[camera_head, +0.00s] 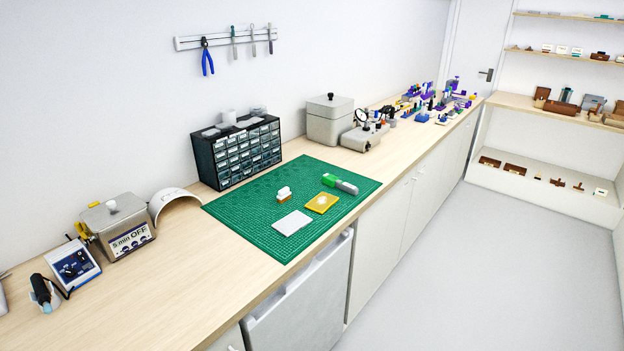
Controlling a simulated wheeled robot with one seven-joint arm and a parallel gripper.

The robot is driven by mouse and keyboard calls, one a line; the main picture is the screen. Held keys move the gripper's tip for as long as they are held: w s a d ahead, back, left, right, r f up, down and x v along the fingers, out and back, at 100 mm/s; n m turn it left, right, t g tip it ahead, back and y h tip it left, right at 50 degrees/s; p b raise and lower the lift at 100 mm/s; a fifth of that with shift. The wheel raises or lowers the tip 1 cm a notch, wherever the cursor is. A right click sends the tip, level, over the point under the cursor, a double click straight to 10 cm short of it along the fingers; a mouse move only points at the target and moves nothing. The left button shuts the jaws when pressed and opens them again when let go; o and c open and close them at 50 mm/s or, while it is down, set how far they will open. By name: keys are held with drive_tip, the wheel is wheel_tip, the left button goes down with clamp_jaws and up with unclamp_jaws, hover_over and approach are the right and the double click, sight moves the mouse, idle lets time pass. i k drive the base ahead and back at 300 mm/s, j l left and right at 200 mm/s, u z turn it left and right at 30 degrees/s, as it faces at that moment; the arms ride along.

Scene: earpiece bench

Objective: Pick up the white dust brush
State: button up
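A small white object with a tan-brown lower part (284,194), which looks like the white dust brush, stands on the green cutting mat (258,222) near its middle. It is small in the picture, so its exact shape is hard to tell. A yellow tray-like piece (322,203) lies to its right, and a flat white pad (292,222) lies in front of it. They appear apart from it. My gripper is not in view.
A green and grey block (340,184) lies on the mat's right part. A dark drawer cabinet (236,152) stands behind the mat. An ultrasonic cleaner (118,228) and a blue-white control box (74,265) stand left. The bench's front edge runs close to the mat.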

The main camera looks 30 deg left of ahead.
sight(283, 194)
drive_tip(key=i+u, duration=0.1)
drive_tip(key=i, duration=0.4)
drive_tip(key=i+l+u, duration=0.15)
drive_tip(key=i, duration=0.35)
drive_tip(key=i+u, duration=0.25)
drive_tip(key=u, duration=0.25)
drive_tip(key=i+l+u, duration=0.1)
drive_tip(key=u, duration=0.4)
drive_tip(key=i+l+u, duration=0.2)
drive_tip(key=u, duration=0.3)
drive_tip(key=i+l+u, duration=0.1)
drive_tip(key=i+u, duration=0.15)
drive_tip(key=u, duration=0.2)
drive_tip(key=i+l+u, duration=0.15)
drive_tip(key=u, duration=0.25)
drive_tip(key=i+l+u, duration=0.25)
drive_tip(key=u, duration=0.2)
drive_tip(key=i+l+u, duration=0.2)
drive_tip(key=l+u, duration=0.25)
drive_tip(key=j, duration=0.15)
